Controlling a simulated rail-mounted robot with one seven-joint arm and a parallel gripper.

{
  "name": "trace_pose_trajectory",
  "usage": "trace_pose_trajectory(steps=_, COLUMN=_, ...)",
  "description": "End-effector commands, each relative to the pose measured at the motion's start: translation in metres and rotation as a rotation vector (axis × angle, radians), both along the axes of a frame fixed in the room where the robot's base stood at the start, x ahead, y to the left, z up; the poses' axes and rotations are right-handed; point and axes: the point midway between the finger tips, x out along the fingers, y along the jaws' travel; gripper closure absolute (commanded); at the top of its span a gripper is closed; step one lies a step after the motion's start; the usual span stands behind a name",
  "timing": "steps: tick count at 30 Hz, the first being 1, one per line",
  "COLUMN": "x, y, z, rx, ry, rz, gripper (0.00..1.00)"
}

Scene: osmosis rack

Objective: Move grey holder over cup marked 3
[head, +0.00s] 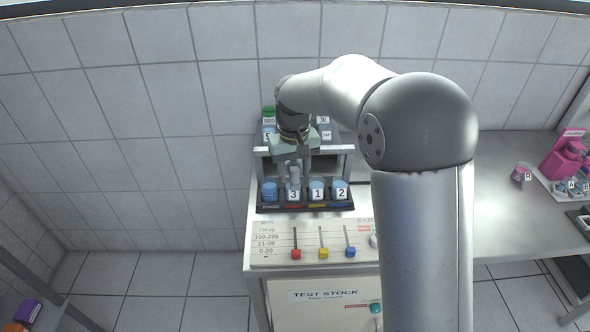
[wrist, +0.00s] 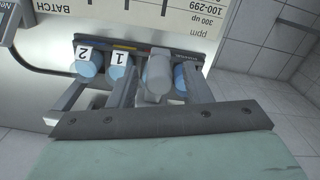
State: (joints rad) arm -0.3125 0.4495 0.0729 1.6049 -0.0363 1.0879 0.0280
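The cup marked 3 (head: 294,193) stands in a dark rack, second from the left in the head view. The grey holder (head: 294,173) is upright directly above or in this cup; I cannot tell how deep it sits. It also shows in the wrist view (wrist: 158,72), where it hides most of the cup behind it. My gripper (head: 294,177) points down over cup 3, its fingers on either side of the holder. In the wrist view the fingers (wrist: 160,82) are spread, with visible space beside the holder.
Cup 1 (head: 317,190) and cup 2 (head: 340,190) stand right of cup 3; a blue rinse cup (head: 270,191) stands left. A grey frame rises behind them, with more containers, one green-topped (head: 268,112). Coloured sliders (head: 323,252) are in front. A bench with pink items (head: 565,158) is right.

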Motion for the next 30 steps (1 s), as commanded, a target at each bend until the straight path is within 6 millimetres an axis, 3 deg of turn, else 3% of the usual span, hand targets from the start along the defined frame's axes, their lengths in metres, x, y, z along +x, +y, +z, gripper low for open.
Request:
trace_pose_trajectory(steps=5, x=0.0, y=0.0, z=0.001, rx=0.0, ry=0.0, rz=0.0, gripper=0.55)
trace_pose_trajectory(steps=10, x=0.001, y=0.001, z=0.018, rx=0.001, ry=-0.004, rz=0.0, gripper=0.55)
trace_pose_trajectory(steps=24, x=0.001, y=0.001, z=0.129, rx=0.001, ry=-0.004, rz=0.001, gripper=0.55)
trace_pose_trajectory(steps=30, x=0.0, y=0.001, z=0.161, rx=0.001, ry=-0.002, rz=0.001, gripper=0.55)
